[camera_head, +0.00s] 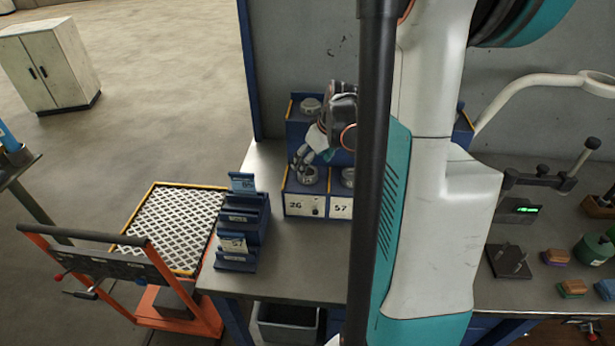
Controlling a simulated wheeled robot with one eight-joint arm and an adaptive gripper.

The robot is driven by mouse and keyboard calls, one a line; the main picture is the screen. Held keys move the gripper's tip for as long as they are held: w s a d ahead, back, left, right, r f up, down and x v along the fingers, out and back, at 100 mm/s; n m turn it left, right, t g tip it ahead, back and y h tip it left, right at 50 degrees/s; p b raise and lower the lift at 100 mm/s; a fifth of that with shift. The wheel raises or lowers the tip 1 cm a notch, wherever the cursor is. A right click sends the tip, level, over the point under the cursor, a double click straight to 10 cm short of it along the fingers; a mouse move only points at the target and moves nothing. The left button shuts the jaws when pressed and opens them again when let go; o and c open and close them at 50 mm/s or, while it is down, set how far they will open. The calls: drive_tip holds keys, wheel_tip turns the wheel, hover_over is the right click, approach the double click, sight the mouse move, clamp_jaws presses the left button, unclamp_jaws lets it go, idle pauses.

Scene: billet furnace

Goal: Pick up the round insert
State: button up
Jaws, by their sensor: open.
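A round grey metal insert (309,178) sits in the top of the blue holder labelled 26 (296,206) on the bench. My gripper (303,165) is at that insert, its fingers pointing down and open. I cannot tell whether the fingers touch it. A second round insert (348,177) sits in the holder labelled 57 (340,208), partly hidden by my arm. A third round insert (310,105) stands on the raised tier behind.
A blue card rack (240,222) stands left of the holders on the bench. An orange cart (172,225) with a mesh top stands beyond the bench's left edge. At right are a curved white pipe (540,84), a green pot (592,250) and small coloured blocks (555,257). The bench front is clear.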

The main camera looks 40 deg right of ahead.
sight(308, 172)
drive_tip(key=x, duration=0.2)
drive_tip(key=b+x, duration=0.1)
drive_tip(key=x, duration=0.2)
drive_tip(key=shift+s+f, duration=0.15)
drive_tip(key=shift+s, duration=0.1)
drive_tip(key=c, duration=1.7)
